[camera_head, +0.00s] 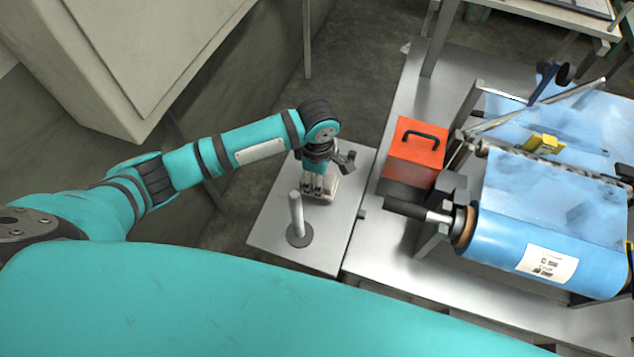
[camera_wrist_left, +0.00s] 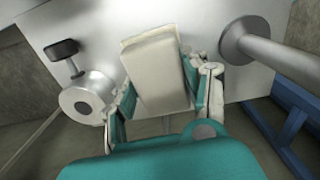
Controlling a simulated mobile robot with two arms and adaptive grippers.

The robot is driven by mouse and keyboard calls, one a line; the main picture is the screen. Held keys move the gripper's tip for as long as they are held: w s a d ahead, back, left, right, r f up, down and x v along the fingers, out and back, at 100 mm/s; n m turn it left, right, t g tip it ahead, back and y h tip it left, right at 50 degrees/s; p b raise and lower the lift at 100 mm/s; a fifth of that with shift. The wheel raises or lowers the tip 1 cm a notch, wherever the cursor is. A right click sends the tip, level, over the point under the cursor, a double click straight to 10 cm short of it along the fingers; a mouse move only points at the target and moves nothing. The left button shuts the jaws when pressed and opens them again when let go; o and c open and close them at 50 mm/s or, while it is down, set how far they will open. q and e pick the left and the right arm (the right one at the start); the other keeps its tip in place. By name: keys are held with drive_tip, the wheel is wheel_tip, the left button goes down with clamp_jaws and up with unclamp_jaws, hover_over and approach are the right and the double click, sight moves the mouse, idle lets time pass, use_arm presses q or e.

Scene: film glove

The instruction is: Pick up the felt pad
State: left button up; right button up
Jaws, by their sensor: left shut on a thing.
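The felt pad (camera_wrist_left: 157,72) is a cream, thick rectangular block between the two fingers of my left gripper (camera_wrist_left: 165,105) in the left wrist view. The fingers are shut on its sides. In the head view my left gripper (camera_head: 314,184) points down over the small metal table, and part of the pad (camera_head: 330,194) shows beside the fingers. Its underside is hidden, so I cannot tell whether it touches the tabletop. My right gripper is not in view.
An upright post on a round base (camera_head: 299,236) stands close to the gripper on the small table (camera_head: 272,226). A metal piece with a dark knob (camera_wrist_left: 86,92) is on the other side. A red box (camera_head: 415,148) and blue film roll (camera_head: 510,242) sit on the bench at right.

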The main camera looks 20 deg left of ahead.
use_arm(q)
drive_tip(key=s+d+r+b, duration=0.1)
drive_tip(key=s+d, duration=1)
drive_tip(key=shift+s, duration=0.25)
drive_tip(key=shift+r, duration=0.1)
drive_tip(key=o, duration=0.6)
drive_tip(key=c, duration=0.4)
drive_tip(key=shift+c, duration=0.3)
